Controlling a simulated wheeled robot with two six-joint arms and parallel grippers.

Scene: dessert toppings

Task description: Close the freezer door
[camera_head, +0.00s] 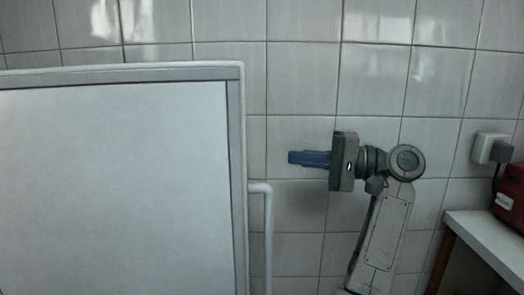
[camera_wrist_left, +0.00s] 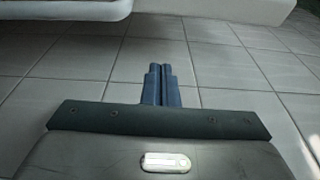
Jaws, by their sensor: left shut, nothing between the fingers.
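The freezer door (camera_head: 118,190) fills the left of the head view as a large white panel with a grey border. It appears to stand open, its inner face towards me. A pale bar handle (camera_head: 262,188) sticks out past its right edge. My left gripper (camera_head: 292,158) is right of the door's edge, above the handle's top, with blue fingers shut and empty, pointing left. A clear gap separates the fingertips from the door in the picture. In the left wrist view the shut fingers (camera_wrist_left: 157,68) point at tiles. The freezer body is not seen, nor is my right gripper.
A white tiled wall (camera_head: 300,85) stands behind the door and my arm. At the right are a wall socket with a plug (camera_head: 490,148), a light counter (camera_head: 490,240) and part of a red object (camera_head: 510,200). A white rounded edge (camera_wrist_left: 65,10) crosses the wrist view's top left.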

